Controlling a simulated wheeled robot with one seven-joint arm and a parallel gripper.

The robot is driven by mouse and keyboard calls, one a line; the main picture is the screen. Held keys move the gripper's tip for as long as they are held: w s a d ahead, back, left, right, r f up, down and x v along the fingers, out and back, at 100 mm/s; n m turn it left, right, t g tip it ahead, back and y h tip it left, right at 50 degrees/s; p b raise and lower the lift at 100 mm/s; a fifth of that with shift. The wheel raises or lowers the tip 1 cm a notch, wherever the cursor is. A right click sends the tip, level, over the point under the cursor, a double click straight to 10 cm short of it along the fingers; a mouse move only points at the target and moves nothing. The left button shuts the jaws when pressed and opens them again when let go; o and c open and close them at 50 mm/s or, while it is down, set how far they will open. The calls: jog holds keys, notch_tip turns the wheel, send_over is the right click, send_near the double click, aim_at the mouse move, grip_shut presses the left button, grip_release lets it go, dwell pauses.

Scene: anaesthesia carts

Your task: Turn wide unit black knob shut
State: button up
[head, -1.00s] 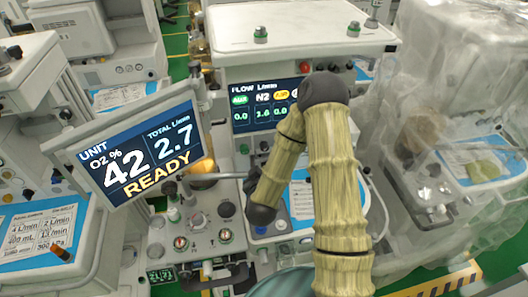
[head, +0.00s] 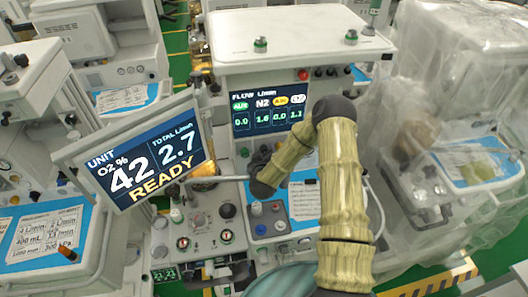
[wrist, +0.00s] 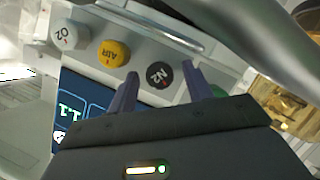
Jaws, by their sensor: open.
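The black knob marked N2 (wrist: 158,74) is on the flow panel of the wide unit (head: 290,62). In the wrist view my gripper (wrist: 160,71) is open, with one finger on each side of the black knob. I cannot tell whether either finger touches it. In the head view my arm hides the black knob, and my gripper shows only as a dark shape at the panel below the screen. The flow screen (head: 270,112) reads 1.6 under N2.
A yellow AIR knob (wrist: 113,53) and a white O2 knob (wrist: 63,36) are beside the black one. A green knob (wrist: 217,91) is partly hidden behind the right finger. A tilted READY monitor (head: 150,160) stands left of my arm. A plastic-covered cart (head: 455,90) stands at right.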

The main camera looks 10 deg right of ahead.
jog(key=shift+c, duration=0.4)
jog(key=c, duration=0.9)
jog(key=shift+b, duration=0.3)
jog(key=shift+d+m+y+b, duration=0.25)
jog(key=shift+m+y+b, duration=1.25)
jog(key=shift+m+b, duration=0.85)
jog(key=shift+d+m+y+b, duration=0.2)
jog(key=shift+m+y+b, duration=1.5)
jog(key=shift+b, duration=1.05)
jog(key=shift+m, duration=0.25)
jog(key=o, duration=1)
